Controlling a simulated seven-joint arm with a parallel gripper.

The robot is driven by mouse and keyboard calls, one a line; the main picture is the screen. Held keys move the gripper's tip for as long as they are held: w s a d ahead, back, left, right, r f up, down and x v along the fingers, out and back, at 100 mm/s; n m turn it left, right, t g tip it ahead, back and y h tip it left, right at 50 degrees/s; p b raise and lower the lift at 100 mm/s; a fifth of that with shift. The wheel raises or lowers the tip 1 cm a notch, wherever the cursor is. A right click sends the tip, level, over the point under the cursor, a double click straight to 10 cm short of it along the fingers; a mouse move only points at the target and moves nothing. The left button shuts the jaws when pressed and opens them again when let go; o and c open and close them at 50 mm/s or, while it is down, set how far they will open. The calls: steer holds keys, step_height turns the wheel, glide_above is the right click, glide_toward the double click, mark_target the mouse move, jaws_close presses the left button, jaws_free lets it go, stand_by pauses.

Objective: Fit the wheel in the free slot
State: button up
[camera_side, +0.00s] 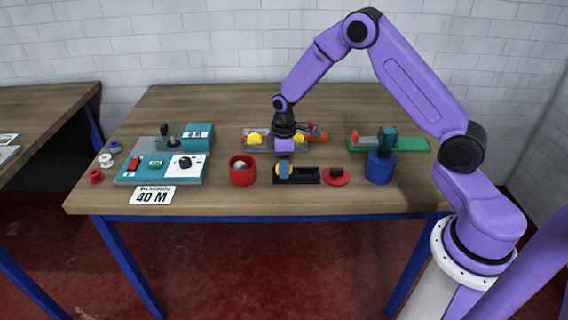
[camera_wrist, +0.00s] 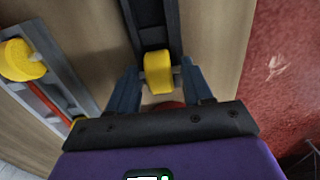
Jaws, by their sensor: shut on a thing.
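My gripper (camera_side: 284,172) points down over the left end of a black slotted holder (camera_side: 307,175) at the front middle of the table. It is shut on a yellow wheel, which shows between the two blue fingers in the wrist view (camera_wrist: 158,73). In the wrist view the dark holder (camera_wrist: 150,20) runs up from the wheel. The wheel overlaps the holder's near end there; I cannot tell whether it is seated in a slot or held just above.
A red pot (camera_side: 243,177) stands close left of the holder, and a red disc with a black knob (camera_side: 336,178) close right. A blue pot (camera_side: 380,169) is farther right. Behind lies a grey rack with another yellow wheel (camera_side: 254,138). A teal control panel (camera_side: 150,170) is left.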

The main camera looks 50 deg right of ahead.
steer(key=shift+f, duration=0.15)
steer(key=o, duration=1)
steer(key=shift+f, duration=0.1)
steer(key=shift+o, duration=0.2)
